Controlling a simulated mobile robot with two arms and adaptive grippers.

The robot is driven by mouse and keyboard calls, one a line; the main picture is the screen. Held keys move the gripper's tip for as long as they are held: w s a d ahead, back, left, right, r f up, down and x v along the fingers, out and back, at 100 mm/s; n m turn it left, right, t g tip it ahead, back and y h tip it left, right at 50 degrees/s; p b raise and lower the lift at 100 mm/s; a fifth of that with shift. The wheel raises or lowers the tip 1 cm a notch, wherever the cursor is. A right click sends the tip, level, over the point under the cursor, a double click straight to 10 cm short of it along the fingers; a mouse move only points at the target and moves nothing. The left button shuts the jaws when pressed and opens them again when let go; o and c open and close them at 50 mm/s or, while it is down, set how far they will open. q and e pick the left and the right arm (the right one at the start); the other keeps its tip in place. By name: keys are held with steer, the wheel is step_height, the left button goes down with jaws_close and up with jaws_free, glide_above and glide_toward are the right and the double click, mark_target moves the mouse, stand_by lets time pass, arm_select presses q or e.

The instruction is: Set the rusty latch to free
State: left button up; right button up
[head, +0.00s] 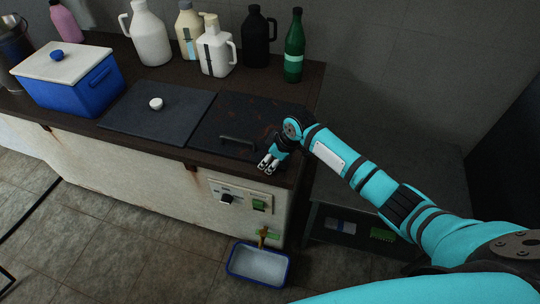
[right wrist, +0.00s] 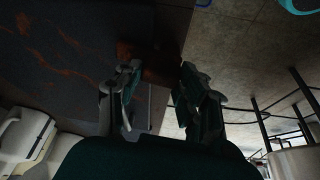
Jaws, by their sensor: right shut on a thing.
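My right gripper (head: 267,163) is at the front edge of the dark counter, just right of the black handle (head: 238,143) on the rust-streaked right lid (head: 240,115). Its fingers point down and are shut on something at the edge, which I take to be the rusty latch. The gripper hides the latch in the head view, so its setting cannot be read. In the right wrist view the fingers (right wrist: 158,92) stand on either side of the dark brown counter edge, with the rust-streaked lid (right wrist: 70,45) to the left. My left gripper is not in view.
A left lid (head: 160,110) with a white knob lies beside the right one. Below are a control panel (head: 240,196), a brown spout (head: 263,237) and a blue-rimmed tray (head: 259,265).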

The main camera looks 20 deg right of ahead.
steer(key=m+p, duration=0.1)
steer(key=p, duration=0.1)
steer(key=m+h+p, duration=0.1)
steer(key=m+p, duration=0.1)
steer(key=m+t+p, duration=0.1)
steer(key=m+p, duration=0.1)
steer(key=shift+s+r+h, duration=0.25)
steer(key=shift+s+h, duration=0.05)
steer(key=shift+h, duration=0.1)
steer(key=shift+a+m+h+p, duration=0.1)
steer(key=shift+m+h+p, duration=0.3)
steer(key=shift+m+p, duration=0.65)
steer(key=shift+s+f+m+h+p, duration=0.1)
steer(key=shift+m+h+p, duration=0.25)
steer(key=shift+m, duration=0.6)
steer(key=shift+f+m+h+p, duration=0.1)
steer(key=shift+m+h+p, duration=0.2)
steer(key=shift+m, duration=0.6)
steer(key=shift+s+a+m+h, duration=0.15)
steer(key=shift+m+h, duration=0.6)
steer(key=shift+m, duration=1.25)
steer(key=o, duration=1.2)
steer(key=shift+c, duration=0.2)
